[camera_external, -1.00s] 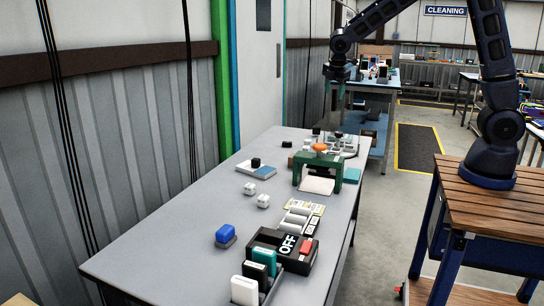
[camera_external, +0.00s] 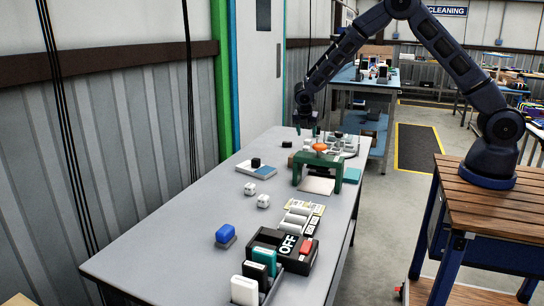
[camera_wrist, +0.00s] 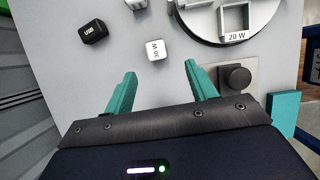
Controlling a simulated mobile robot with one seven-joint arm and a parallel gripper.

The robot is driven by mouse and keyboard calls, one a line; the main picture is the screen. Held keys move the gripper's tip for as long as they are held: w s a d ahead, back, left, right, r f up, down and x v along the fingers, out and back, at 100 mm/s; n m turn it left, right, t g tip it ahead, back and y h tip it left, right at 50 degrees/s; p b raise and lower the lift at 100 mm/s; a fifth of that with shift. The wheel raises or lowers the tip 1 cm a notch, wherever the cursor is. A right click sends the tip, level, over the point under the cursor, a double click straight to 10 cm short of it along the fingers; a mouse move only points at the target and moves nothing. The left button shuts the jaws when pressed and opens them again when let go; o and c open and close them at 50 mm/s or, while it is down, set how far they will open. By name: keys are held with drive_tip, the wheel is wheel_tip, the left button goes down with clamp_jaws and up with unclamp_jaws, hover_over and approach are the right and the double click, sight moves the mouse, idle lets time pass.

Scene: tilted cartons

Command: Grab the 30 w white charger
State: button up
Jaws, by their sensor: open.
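A white cube charger (camera_wrist: 156,50) marked "30 W" stands on the grey table top in the wrist view. It lies just beyond and between the teal fingertips of my gripper (camera_wrist: 160,74), which is open and empty. The fingers are apart from the charger. In the external view my gripper (camera_external: 306,120) hangs over the far end of the table, pointing down.
In the wrist view a black USB cube (camera_wrist: 93,31) lies left of the charger. A round holder (camera_wrist: 235,36) marked "20 W" and a black knob (camera_wrist: 235,77) are to the right. In the external view a green frame (camera_external: 330,170) stands on the table.

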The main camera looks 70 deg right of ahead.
sight(306, 147)
drive_tip(key=x, duration=0.5)
drive_tip(key=shift+w+x, duration=0.2)
drive_tip(key=shift+x, duration=1.1)
drive_tip(key=shift+w+x, duration=0.15)
drive_tip(key=shift+x, duration=1.15)
drive_tip(key=c, duration=1.1)
